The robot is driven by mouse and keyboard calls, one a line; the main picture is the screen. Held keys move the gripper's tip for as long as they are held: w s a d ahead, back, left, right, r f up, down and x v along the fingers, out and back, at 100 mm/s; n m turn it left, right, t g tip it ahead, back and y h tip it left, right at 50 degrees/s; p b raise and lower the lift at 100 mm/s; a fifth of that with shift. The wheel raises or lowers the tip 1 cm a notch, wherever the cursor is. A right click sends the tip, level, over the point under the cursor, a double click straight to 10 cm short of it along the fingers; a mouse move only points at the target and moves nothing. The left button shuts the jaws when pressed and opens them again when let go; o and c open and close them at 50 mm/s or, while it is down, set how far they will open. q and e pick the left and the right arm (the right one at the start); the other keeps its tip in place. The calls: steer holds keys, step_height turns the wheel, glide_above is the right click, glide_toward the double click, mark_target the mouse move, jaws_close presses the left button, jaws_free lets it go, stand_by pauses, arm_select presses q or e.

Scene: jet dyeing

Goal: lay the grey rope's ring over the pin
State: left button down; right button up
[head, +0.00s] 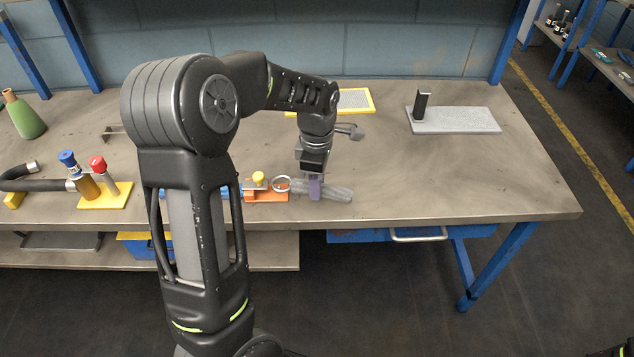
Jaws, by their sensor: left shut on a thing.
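The grey rope (338,193) is a thick, short bundle near the front edge of the bench. A pale ring (281,184) is at its left end, beside an orange block (265,197) with a yellow-topped piece (259,177) on it. My left gripper (316,190), with purplish fingers, points down and is shut on the rope just right of the ring. I cannot tell how high the ring is above the block, or whether a pin is inside it. A dark upright post (422,104) stands on a grey plate (465,121) at the back right.
A yellow stand (105,200) holds blue- and red-capped bottles at left, near a dark hose (38,184) and a green bottle (24,116). A yellow-framed panel (356,100) lies behind my gripper. My left arm hides part of the bench. The bench's right front is clear.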

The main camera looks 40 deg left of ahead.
arm_select(q)
steer(key=shift+f+b, duration=0.65)
steer(key=shift+f, duration=0.45)
steer(key=c, duration=1.1)
jaws_free()
steer(key=shift+o, duration=0.2)
step_height(320, 180, up, 8)
steer(key=shift+f, duration=0.1)
